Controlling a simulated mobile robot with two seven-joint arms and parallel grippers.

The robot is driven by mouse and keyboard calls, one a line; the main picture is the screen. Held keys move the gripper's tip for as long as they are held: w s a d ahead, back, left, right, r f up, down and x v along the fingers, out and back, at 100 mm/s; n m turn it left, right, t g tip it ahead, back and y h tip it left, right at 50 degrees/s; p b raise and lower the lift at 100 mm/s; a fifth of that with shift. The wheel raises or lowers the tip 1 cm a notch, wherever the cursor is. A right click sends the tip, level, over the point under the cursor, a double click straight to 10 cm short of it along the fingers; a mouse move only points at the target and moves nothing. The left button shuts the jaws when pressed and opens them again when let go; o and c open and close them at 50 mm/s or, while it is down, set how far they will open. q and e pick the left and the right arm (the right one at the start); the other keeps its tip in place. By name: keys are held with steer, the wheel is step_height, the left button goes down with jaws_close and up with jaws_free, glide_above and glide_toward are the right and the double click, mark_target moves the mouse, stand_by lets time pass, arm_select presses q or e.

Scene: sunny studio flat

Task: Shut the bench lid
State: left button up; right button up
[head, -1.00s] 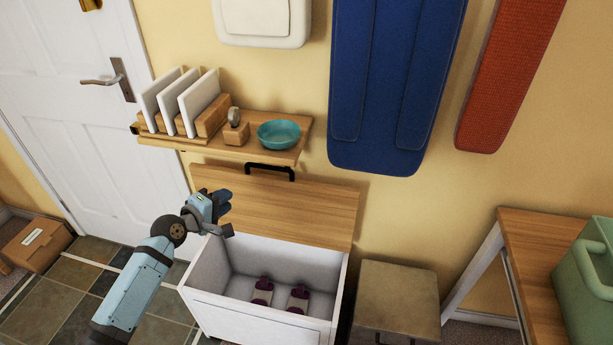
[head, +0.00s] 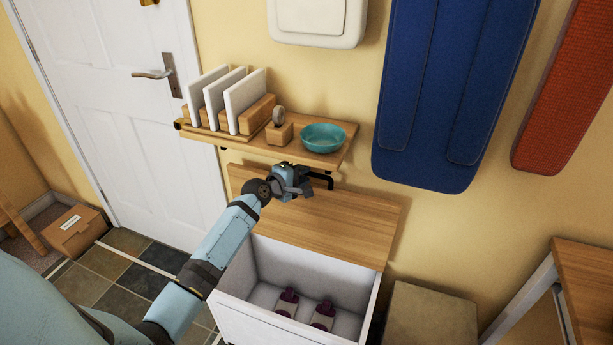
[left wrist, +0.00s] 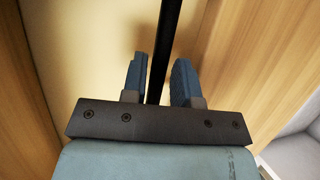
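The bench (head: 240,318) is a white box with its wooden lid (head: 330,228) standing open, tilted back towards the wall. A black bar handle (head: 322,178) is on the lid's upper edge. My left gripper (head: 300,184) is at this handle, just under the wall shelf. In the left wrist view the black handle (left wrist: 168,25) passes between the two blue fingers of my left gripper (left wrist: 160,66). The fingers are apart, with narrow gaps beside the bar, so they do not look closed on it. My right gripper is not in view.
A wooden shelf (head: 340,157) with a teal bowl (head: 322,137) and white panels in a rack (head: 246,100) hangs close above the lid. Dark red and beige shoes (head: 288,301) lie inside the bench. A brown stool (head: 432,315) stands to the right.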

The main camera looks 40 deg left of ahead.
arm_select(q)
steer(key=shift+w+d+f, duration=0.1)
steer(key=shift+w+f, duration=0.05)
steer(key=shift+w, duration=0.65)
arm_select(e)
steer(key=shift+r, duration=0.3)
arm_select(q)
steer(key=shift+c, duration=0.3)
jaws_close()
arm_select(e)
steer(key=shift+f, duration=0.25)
